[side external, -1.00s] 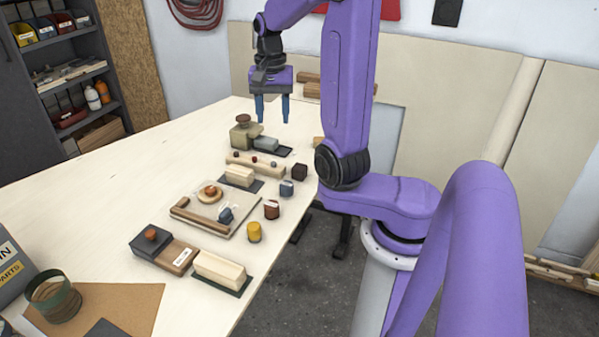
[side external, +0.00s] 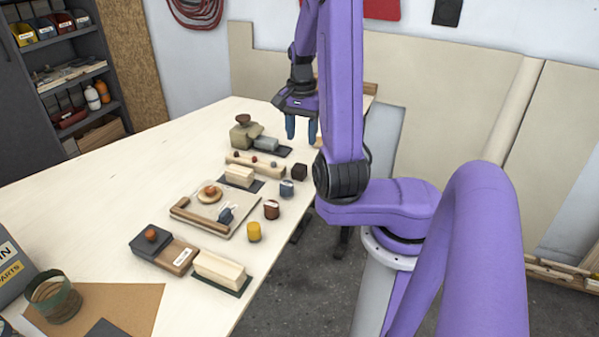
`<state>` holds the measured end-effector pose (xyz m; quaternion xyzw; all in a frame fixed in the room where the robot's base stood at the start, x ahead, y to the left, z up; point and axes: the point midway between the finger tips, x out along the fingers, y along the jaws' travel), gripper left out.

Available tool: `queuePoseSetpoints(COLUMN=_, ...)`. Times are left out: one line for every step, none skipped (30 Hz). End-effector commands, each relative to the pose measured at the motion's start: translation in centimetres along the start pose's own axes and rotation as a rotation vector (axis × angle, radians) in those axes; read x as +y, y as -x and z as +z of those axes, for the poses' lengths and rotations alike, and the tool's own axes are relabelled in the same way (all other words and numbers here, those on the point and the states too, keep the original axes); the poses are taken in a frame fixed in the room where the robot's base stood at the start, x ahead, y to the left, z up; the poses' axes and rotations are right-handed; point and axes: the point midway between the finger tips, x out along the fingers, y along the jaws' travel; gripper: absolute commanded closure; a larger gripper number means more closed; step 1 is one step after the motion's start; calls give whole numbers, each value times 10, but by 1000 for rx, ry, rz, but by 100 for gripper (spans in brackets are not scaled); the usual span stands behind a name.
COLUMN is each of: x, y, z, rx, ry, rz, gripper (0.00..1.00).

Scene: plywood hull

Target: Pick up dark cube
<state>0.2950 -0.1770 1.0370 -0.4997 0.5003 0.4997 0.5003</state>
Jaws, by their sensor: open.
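The dark cube (side external: 300,171) is small and dark brown. It stands on the light wooden table near its right edge, to the right of a pale bar with several knobs. My gripper (side external: 301,135) has two blue fingers pointing down. The fingers are apart and nothing shows between them. In the picture the fingertips appear above the cube, with a gap; how far they are from it in depth I cannot tell. My purple arm stands just right of the cube and hides part of the table edge there.
A blue-grey cup (side external: 286,188), a reddish-brown cup (side external: 271,209) and a yellow cylinder (side external: 254,232) stand in a row along the table's right edge. The knobbed bar (side external: 255,165) lies left of the cube. A tray (side external: 183,222) lies nearer.

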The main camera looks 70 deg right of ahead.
Motion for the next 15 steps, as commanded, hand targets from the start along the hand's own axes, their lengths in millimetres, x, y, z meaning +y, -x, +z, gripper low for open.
queuePoseSetpoints(x=1, y=-11, z=2, rx=-6, ry=1, rz=4, gripper=49)
queuePoseSetpoints(x=1, y=-16, z=1, rx=-6, ry=0, rz=5, gripper=49)
queuePoseSetpoints(x=1, y=-23, z=1, rx=-6, ry=0, rz=5, gripper=49)
queuePoseSetpoints(x=1, y=-27, z=1, rx=-5, ry=1, rz=3, gripper=49)
queuePoseSetpoints(x=1, y=-32, z=2, rx=-5, ry=1, rz=4, gripper=49)
queuePoseSetpoints(x=1, y=-37, z=1, rx=-4, ry=1, rz=3, gripper=49)
queuePoseSetpoints(x=0, y=-40, z=1, rx=-4, ry=1, rz=3, gripper=49)
queuePoseSetpoints(x=0, y=-43, z=1, rx=-3, ry=1, rz=2, gripper=49)
queuePoseSetpoints(x=0, y=-46, z=1, rx=-3, ry=1, rz=2, gripper=49)
queuePoseSetpoints(x=0, y=-48, z=1, rx=-2, ry=1, rz=2, gripper=49)
queuePoseSetpoints(x=0, y=-50, z=1, rx=-2, ry=1, rz=1, gripper=49)
queuePoseSetpoints(x=0, y=-51, z=1, rx=-2, ry=1, rz=1, gripper=49)
queuePoseSetpoints(x=0, y=-52, z=1, rx=-2, ry=1, rz=1, gripper=49)
queuePoseSetpoints(x=0, y=-53, z=1, rx=-1, ry=1, rz=1, gripper=49)
queuePoseSetpoints(x=0, y=-55, z=2, rx=-1, ry=1, rz=1, gripper=49)
